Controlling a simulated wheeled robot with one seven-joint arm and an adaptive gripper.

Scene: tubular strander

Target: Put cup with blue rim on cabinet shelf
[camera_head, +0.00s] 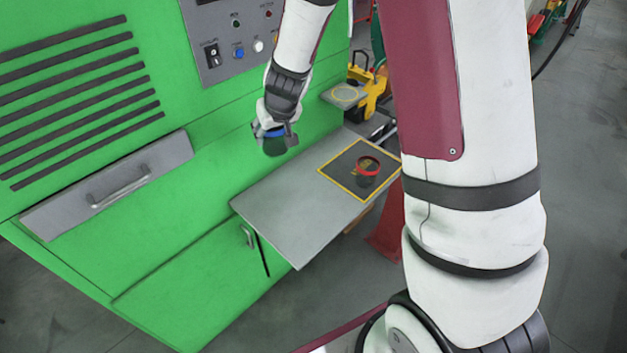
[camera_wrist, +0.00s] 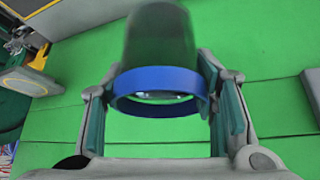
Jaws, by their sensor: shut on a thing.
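The cup with a blue rim (camera_wrist: 160,88) fills the middle of the wrist view, its dark body above the blue band. My gripper (camera_head: 274,136) is shut on this cup, with one finger on each side of the rim. In the head view the cup (camera_head: 273,146) hangs in the air in front of the green cabinet (camera_head: 200,165), above and to the left of a grey shelf (camera_head: 277,212). A gap shows between the cup and the shelf.
A cup with a red rim (camera_head: 367,171) stands on a dark, yellow-bordered square (camera_head: 345,182) at the shelf's right end. The shelf's left part is bare. A small plate with a yellow ring (camera_head: 345,96) is behind. A control panel (camera_head: 232,40) is above.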

